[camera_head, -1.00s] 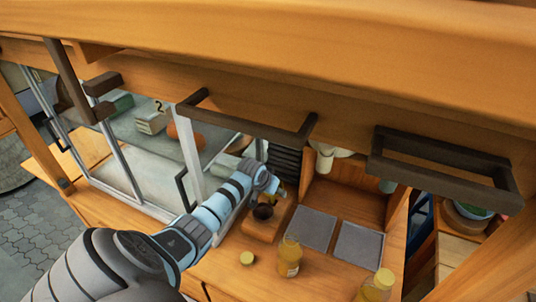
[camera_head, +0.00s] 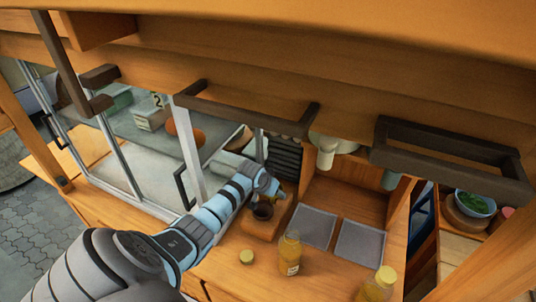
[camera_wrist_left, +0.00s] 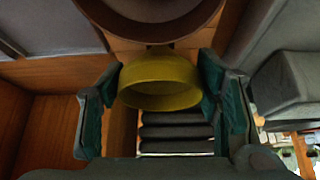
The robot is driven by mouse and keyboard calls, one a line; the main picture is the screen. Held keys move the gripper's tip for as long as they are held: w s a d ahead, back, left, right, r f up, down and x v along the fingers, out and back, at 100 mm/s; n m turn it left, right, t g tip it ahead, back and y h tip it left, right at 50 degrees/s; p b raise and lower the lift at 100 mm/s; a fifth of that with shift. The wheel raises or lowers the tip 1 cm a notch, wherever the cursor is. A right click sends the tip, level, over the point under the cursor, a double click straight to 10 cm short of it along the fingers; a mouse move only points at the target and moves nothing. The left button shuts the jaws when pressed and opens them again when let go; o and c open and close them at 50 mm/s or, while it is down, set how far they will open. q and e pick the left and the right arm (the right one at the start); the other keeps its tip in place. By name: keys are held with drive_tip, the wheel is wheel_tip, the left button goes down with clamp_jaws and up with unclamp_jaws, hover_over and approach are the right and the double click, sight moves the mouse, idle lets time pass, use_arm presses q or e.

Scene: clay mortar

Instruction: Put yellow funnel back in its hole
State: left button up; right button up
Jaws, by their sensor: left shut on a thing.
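My left gripper (camera_wrist_left: 160,88) is shut on the yellow funnel (camera_wrist_left: 160,70), with a teal fingertip on each side of it. In the wrist view a brown round rim (camera_wrist_left: 150,22) lies just above the funnel in the picture. I cannot tell whether the funnel touches it. The funnel is mostly hidden by the gripper in the head view. My right gripper is not in view.
Two grey square panels (camera_head: 313,227) lie on the counter right of the block. A yellow bottle (camera_head: 290,254) and a small yellow lid (camera_head: 246,257) stand in front. Dark handles (camera_head: 250,118) hang from the wooden beam above. A glass case (camera_head: 135,150) stands at left.

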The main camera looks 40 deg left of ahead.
use_arm(q)
drive_tip(key=shift+f, duration=0.15)
drive_tip(key=shift+f+b, duration=0.35)
drive_tip(key=shift+f, duration=0.1)
idle(0.3)
drive_tip(key=o, duration=1.1)
drive_tip(key=shift+c, duration=0.2)
drive_tip(key=v, duration=1.2)
